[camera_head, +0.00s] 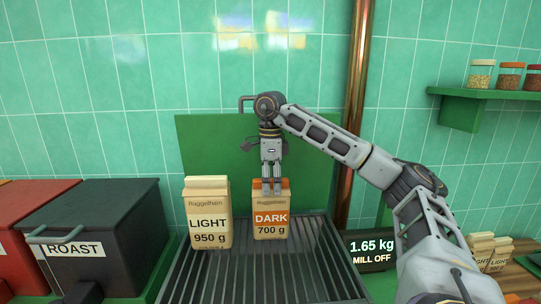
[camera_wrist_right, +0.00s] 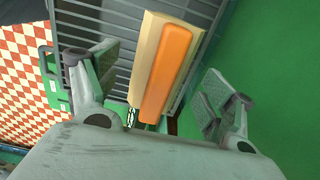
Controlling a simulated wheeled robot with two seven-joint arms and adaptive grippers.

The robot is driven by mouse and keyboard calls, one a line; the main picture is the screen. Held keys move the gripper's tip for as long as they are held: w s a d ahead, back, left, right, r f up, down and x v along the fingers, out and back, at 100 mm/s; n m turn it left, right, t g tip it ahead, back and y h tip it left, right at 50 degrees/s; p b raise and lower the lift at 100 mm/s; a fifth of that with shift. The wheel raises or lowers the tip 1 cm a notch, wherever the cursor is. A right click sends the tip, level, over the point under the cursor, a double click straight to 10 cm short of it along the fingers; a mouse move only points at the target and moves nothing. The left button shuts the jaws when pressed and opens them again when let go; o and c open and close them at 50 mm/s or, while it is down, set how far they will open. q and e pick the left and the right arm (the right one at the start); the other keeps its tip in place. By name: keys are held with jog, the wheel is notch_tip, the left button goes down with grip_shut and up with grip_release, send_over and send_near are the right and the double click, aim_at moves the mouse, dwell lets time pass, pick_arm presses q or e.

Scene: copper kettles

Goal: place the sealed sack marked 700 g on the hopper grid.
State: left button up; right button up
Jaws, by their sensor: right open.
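The sack marked DARK 700 g (camera_head: 271,222), tan with an orange band, stands upright on the dark hopper grid (camera_head: 330,270). My right gripper (camera_head: 272,188) points down at the top of this sack. In the right wrist view the sack's top (camera_wrist_right: 165,70) lies between the spread fingers of the right gripper (camera_wrist_right: 158,78), with gaps visible on both sides. The right gripper is open. A sack marked LIGHT 950 g (camera_head: 208,222) stands upright on the grid just left of the 700 g sack. My left gripper is not in view.
A display (camera_head: 371,250) reads 1.65 kg, MILL OFF. A green panel (camera_head: 215,140) rises behind the grid, with a copper pipe (camera_head: 356,100) to its right. A dark ROAST bin (camera_head: 100,220) stands left. More sacks (camera_head: 485,250) stand right. The grid's front is clear.

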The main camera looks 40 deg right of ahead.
jog(key=shift+r+p, duration=1.85)
jog(key=shift+r, duration=2.05)
jog(key=shift+s+d, duration=0.1)
